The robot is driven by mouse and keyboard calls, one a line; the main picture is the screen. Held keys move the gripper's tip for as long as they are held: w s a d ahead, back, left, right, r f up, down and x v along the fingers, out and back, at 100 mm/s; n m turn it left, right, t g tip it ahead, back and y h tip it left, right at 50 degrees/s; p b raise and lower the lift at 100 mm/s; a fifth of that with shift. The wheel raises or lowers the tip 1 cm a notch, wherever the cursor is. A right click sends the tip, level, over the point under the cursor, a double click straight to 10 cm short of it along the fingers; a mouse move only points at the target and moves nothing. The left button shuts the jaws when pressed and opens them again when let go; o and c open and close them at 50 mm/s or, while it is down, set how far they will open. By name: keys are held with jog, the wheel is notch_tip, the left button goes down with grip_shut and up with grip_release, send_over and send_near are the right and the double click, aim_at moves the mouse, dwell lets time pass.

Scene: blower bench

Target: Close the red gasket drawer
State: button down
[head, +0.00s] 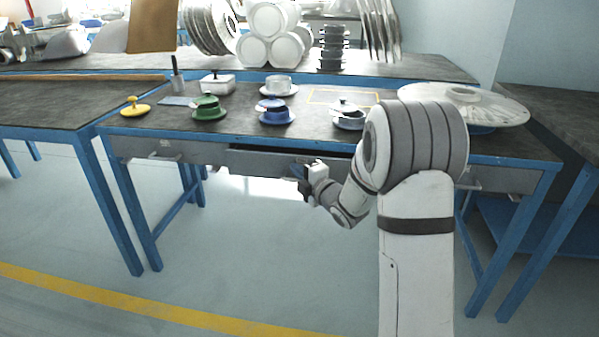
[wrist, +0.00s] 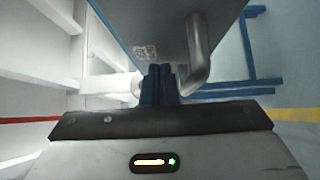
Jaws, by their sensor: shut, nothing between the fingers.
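A grey drawer (head: 262,162) under the middle of the bench stands partly open, with a dark gap above its front. I see no red on it. Part of its front is hidden behind my arm. My gripper (head: 298,180) is in front of this drawer, low near its face. In the wrist view the fingers of my gripper (wrist: 162,82) are together and empty. They are beside a bent metal bar handle (wrist: 198,55) on a grey drawer face (wrist: 145,25). I cannot tell whether they touch it.
The bench top (head: 225,135) holds a green pot (head: 208,108), a blue pot (head: 275,112), a grey pot (head: 349,118), a yellow knobbed lid (head: 135,107) and a large white disc (head: 465,103). Another drawer (head: 165,152) is at the left. Open floor lies in front.

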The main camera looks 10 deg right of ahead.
aim_at(302, 160)
jog(key=w, duration=0.1)
jog(key=w+d+b, duration=0.1)
jog(key=w, duration=0.1)
jog(key=w+b, duration=0.1)
jog(key=shift+w+d+f, duration=0.1)
jog(key=shift+w+d, duration=0.15)
jog(key=shift+w, duration=0.05)
jog(key=shift+d+r, duration=0.1)
jog(key=shift+r, duration=0.25)
